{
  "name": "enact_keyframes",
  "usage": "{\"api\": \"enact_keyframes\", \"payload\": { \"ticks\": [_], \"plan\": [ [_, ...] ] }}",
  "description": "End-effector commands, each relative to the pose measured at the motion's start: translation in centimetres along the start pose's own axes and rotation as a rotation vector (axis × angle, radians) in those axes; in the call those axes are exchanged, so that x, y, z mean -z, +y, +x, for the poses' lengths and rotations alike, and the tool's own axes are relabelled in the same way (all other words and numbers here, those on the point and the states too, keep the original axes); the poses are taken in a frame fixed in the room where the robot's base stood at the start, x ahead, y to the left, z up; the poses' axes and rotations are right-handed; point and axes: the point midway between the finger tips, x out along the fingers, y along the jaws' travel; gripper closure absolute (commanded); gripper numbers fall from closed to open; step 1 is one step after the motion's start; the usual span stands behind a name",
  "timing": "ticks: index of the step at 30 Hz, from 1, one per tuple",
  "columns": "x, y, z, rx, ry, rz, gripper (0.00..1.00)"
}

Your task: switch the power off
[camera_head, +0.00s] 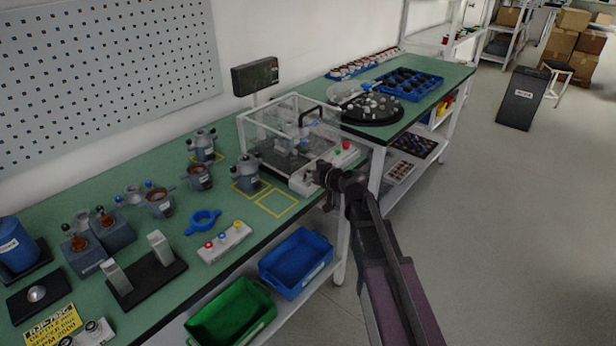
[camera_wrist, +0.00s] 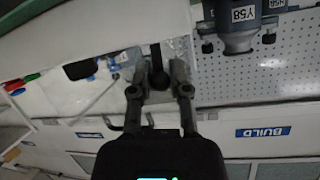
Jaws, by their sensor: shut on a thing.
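A clear test enclosure (camera_head: 290,125) stands on the green bench, with a pale control strip (camera_head: 301,182) along its front. A red button (camera_head: 346,145) and a green button (camera_head: 337,153) are at the strip's right end; the red button (camera_wrist: 33,76) also shows in the wrist view. My gripper (camera_head: 328,176) is at the front of the strip, left of these buttons. In the wrist view its fingers (camera_wrist: 159,78) are closed around a dark round-ended knob (camera_wrist: 157,74). Whether this knob is the power switch, and its position, I cannot tell.
A three-button box (camera_head: 224,242), a blue ring part (camera_head: 203,221) and several motor parts stand on the bench to the left. A blue bin (camera_head: 297,262) and a green bin (camera_head: 232,313) sit below the bench edge.

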Motion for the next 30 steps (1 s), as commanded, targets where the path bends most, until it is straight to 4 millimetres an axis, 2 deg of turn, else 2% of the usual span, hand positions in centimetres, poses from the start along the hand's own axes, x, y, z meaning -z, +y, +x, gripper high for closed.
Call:
{"api": "enact_keyframes", "payload": {
  "ticks": [11,12,15,30],
  "plan": [
    [0.04,-0.15,-0.01,0.004,0.005,0.002,1.0],
    [0.04,-0.16,-0.01,0.004,0.005,0.002,0.71],
    [0.05,-0.13,-0.01,0.004,0.005,0.002,0.41],
    [0.46,-0.11,-0.14,0.001,0.005,0.001,0.41]
  ]
}}
